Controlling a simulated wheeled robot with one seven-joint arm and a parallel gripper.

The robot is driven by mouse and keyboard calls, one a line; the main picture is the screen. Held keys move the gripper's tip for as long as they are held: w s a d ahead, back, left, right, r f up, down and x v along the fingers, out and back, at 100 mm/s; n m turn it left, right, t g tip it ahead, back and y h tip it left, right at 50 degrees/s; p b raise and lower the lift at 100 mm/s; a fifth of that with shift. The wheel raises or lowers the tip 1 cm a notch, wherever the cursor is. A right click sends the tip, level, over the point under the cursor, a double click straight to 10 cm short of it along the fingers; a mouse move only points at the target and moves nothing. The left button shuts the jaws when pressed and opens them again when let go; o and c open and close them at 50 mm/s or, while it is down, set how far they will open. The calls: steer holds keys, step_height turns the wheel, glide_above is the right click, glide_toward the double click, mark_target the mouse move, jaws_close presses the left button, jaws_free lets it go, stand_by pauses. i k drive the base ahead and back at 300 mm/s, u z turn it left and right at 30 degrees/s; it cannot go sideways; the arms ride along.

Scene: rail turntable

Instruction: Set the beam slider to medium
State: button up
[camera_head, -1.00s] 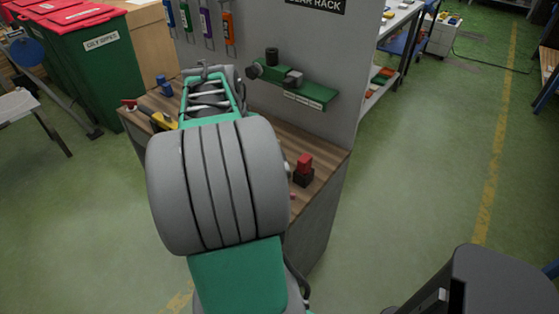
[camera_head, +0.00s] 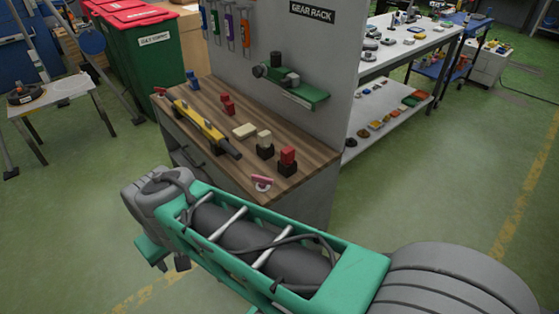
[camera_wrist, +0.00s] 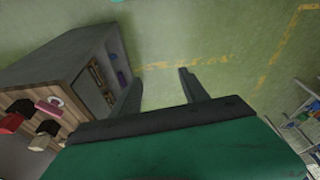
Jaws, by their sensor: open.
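A long yellow tool with a dark end (camera_head: 203,124), which looks like a torch, lies on the wooden workbench top (camera_head: 222,172). A small dark part shows on its upper side, but I cannot make out a beam slider or its setting. My gripper (camera_head: 172,264) hangs low in front of the workbench, apart from it. In the wrist view my gripper (camera_wrist: 160,76) has its two fingers spread, with only green floor between them. The yellow tool is not clearly visible in the wrist view.
Red block (camera_head: 288,156), cream block (camera_head: 264,140) and pink-handled item (camera_head: 261,183) stand near the bench's front right. A grey panel (camera_head: 335,60) with a green shelf (camera_head: 297,90) rises behind. Open floor (camera_head: 70,220) lies left and in front.

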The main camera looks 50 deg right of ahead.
mark_target(292, 79)
steer(key=u, duration=1)
steer(key=i, duration=0.7)
steer(key=z, duration=2.6)
steer(key=i, duration=0.5)
steer(key=z, duration=0.55)
